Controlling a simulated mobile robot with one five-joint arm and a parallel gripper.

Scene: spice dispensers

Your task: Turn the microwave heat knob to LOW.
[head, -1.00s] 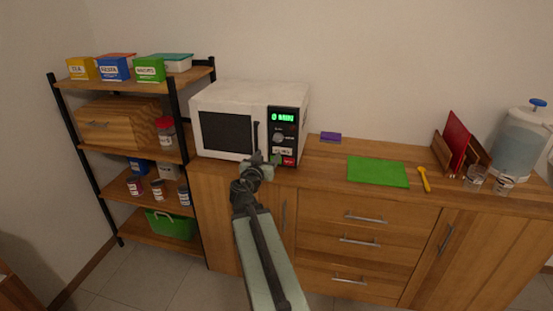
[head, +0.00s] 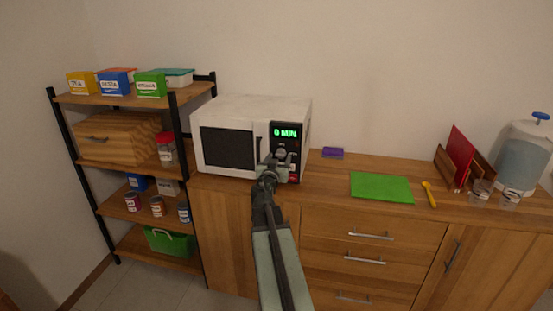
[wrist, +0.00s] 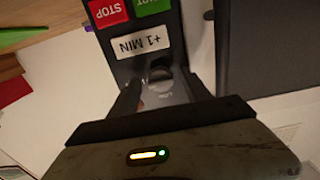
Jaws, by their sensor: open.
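The white microwave (head: 245,107) stands on the wooden counter, its door closed. Its black control panel (head: 287,132) is at the right of the front and reads "0 MIN" in green. My gripper (head: 277,158) is in front of this panel and hides the knob and part of the buttons in the head view.
The microwave's door handle (head: 258,150) is just left of my gripper. A purple block (head: 333,153) and a green mat (head: 382,187) lie to the right on the counter.

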